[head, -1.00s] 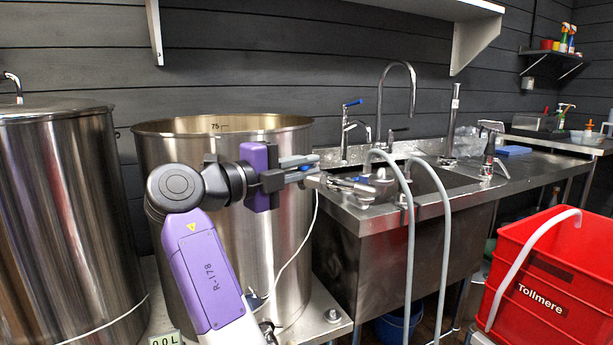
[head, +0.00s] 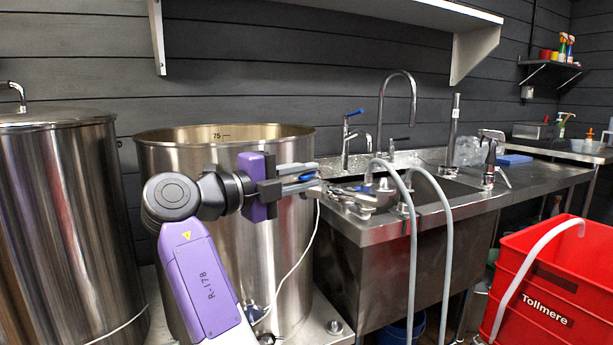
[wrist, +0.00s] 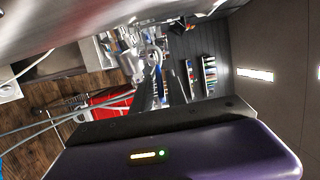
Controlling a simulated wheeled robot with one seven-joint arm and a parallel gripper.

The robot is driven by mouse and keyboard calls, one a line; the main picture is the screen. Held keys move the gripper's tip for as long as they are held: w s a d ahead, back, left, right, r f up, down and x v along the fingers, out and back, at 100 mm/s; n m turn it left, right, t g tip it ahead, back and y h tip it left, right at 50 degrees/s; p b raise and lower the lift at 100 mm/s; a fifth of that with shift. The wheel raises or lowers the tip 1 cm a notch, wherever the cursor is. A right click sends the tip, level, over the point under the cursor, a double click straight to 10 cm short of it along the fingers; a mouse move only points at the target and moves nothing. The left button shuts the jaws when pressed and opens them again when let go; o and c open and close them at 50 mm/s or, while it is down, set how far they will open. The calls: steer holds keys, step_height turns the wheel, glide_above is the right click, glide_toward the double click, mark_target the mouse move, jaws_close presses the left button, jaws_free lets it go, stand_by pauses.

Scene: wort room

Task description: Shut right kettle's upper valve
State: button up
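The right kettle (head: 225,230) is a tall steel pot in the middle left of the head view. My gripper (head: 316,177) is level with its upper wall, at the kettle's right side. Its two fingers look apart, and a small blue piece (head: 307,177), seemingly the upper valve's handle, shows between them. I cannot see whether both fingers touch it. Metal fittings (head: 350,195) show just beyond the fingertips. In the wrist view my dark fingers (wrist: 160,90) point away from the purple gripper body, with shiny fittings (wrist: 130,62) beside them. My arm hides part of the kettle's front.
A steel sink (head: 400,235) with taps stands right of the kettle, and two grey hoses (head: 446,250) hang over its front. A red crate (head: 560,285) is at the lower right. Another kettle (head: 65,220) stands at the left. A shelf (head: 400,12) hangs above.

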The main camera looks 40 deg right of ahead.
steer(key=a+p, duration=0.1)
steer(key=a, duration=0.6)
steer(key=shift+w+a, duration=0.1)
steer(key=shift+a, duration=0.05)
steer(key=shift+c, duration=0.2)
